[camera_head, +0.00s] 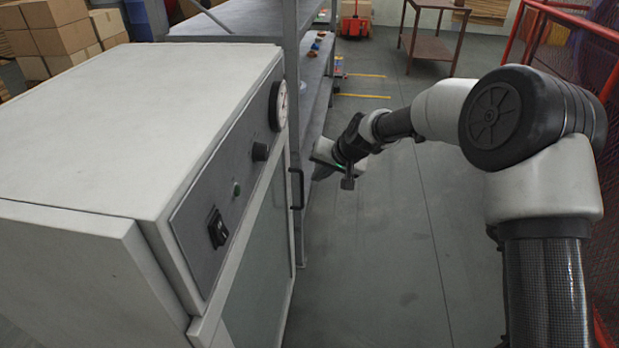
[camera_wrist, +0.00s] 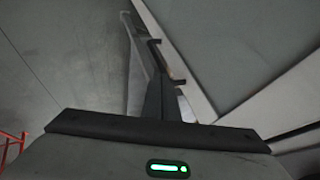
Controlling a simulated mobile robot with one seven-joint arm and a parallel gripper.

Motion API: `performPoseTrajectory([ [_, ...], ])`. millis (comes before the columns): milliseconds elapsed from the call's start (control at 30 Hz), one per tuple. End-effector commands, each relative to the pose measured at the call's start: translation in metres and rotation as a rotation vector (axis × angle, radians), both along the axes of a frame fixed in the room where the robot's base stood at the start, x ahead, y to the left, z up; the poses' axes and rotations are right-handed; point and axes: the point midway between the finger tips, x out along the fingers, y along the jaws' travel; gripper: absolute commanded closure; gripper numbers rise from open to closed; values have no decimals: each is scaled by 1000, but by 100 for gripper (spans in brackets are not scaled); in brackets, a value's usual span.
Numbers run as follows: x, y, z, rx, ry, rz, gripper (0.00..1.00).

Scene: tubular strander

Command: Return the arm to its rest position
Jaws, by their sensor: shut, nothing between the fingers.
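My arm reaches in from the right in the head view, bent at a large black joint. My gripper (camera_head: 320,172) is at its far end, to the right of the white cabinet's front and just beyond the black door handle (camera_head: 297,188). In the wrist view my shut, empty gripper (camera_wrist: 160,98) points up the picture beside the cabinet door. The same handle (camera_wrist: 157,52) shows close to the fingers there; I cannot tell whether they touch it. The fingertips are small and partly hidden in the head view.
The white cabinet (camera_head: 130,120) with a gauge (camera_head: 278,105) and switches fills the left. A grey shelf unit (camera_head: 322,75) stands behind it. Red railing (camera_head: 575,20) runs along the right. The grey floor (camera_head: 400,260) between them is clear.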

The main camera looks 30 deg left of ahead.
Motion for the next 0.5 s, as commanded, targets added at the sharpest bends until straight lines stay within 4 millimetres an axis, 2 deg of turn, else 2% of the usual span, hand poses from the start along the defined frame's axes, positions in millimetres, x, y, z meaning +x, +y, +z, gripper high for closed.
performPoseTrajectory([
  [100,-2,-8,11,-1,0,-1,100],
  [367,-4,-13,17,-3,-2,0,100],
  [467,-4,-28,32,-22,-17,0,100],
  [500,-5,-39,44,-37,-29,-2,100],
])
